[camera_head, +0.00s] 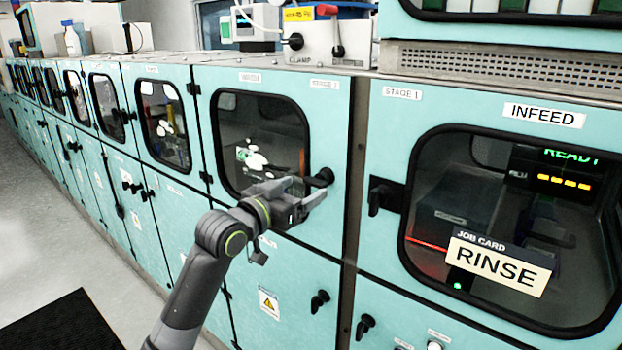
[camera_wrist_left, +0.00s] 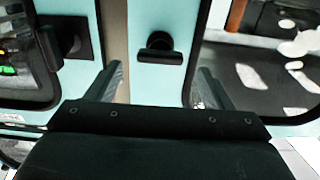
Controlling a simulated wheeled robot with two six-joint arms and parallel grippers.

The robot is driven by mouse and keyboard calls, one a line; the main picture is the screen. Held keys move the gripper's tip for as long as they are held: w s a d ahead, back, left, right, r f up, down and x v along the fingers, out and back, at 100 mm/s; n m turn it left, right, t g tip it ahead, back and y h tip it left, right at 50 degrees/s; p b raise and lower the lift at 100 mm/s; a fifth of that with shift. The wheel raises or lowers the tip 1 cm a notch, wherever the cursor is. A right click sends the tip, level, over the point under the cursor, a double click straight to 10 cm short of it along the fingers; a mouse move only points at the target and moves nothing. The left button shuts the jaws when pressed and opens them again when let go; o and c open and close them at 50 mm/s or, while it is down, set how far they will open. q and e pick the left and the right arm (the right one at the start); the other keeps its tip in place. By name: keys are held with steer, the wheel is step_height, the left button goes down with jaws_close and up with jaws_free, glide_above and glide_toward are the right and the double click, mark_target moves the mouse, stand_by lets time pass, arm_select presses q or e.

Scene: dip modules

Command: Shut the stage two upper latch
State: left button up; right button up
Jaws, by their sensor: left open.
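The stage two upper latch (camera_head: 320,178) is a black handle at the right edge of the upper teal door (camera_head: 230,85) labelled STAGE 2. In the left wrist view the latch (camera_wrist_left: 160,50) has its bar lying crosswise, between and beyond the fingertips. The door looks about flush with its frame; a small gap cannot be judged. My left gripper (camera_head: 307,192) is open and empty, just in front of and slightly below the latch. In the left wrist view the gripper's two fingers (camera_wrist_left: 158,82) stand apart, not touching the latch. My right gripper is out of view.
The stage 1 door's latch (camera_head: 377,195) hangs downward right of the post (camera_head: 357,170). A RINSE card (camera_head: 497,264) is on its window. A lower black latch (camera_head: 319,301) sits below. A clamp box (camera_head: 308,40) stands on top. The floor (camera_head: 60,235) at left is open.

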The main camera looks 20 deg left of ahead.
mark_target(312, 183)
arm_select(q)
steer(key=shift+p+x, duration=0.4)
steer(key=shift+x, duration=1.6)
steer(key=c, duration=1)
